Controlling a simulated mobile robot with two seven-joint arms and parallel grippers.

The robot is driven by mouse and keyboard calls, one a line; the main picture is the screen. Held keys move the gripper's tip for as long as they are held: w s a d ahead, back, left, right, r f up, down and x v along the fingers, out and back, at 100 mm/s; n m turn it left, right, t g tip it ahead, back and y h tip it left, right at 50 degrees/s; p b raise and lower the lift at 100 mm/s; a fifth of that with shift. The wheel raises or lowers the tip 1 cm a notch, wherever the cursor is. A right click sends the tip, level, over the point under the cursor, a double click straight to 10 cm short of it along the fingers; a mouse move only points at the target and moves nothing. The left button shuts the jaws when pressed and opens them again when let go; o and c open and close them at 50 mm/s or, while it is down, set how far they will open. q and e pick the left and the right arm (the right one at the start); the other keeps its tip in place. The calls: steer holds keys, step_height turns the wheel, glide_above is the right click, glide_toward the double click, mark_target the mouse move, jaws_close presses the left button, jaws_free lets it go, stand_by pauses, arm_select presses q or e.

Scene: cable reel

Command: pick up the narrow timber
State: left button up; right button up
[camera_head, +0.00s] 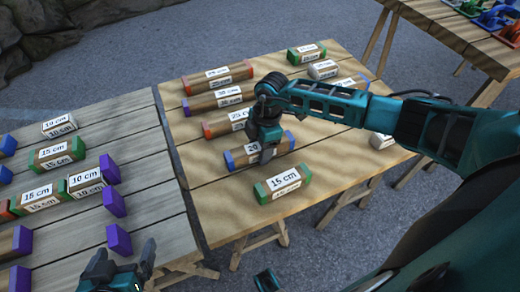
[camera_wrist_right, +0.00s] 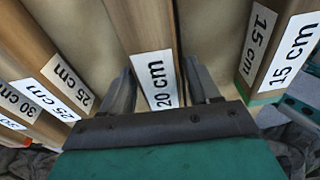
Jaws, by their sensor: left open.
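A timber labelled 20 cm with blue ends (camera_head: 244,156) lies on the right-hand table, partly hidden by my right gripper (camera_head: 268,153). In the right wrist view the same timber (camera_wrist_right: 148,28) runs between the two fingers of my right gripper (camera_wrist_right: 160,92), one finger on each side. I cannot tell whether the fingers press on it. It appears to rest on the table. My left gripper (camera_head: 122,268) is open and empty at the bottom left, by the front edge of the left table. Which timber counts as the narrow one is not marked.
A 15 cm timber with green ends (camera_head: 283,184) lies just in front of the 20 cm one. The left table (camera_head: 150,150) holds more timbers. Bare wood is free at the right table's front left.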

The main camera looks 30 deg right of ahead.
steer(key=c, duration=0.9)
steer(key=shift+r, duration=0.1)
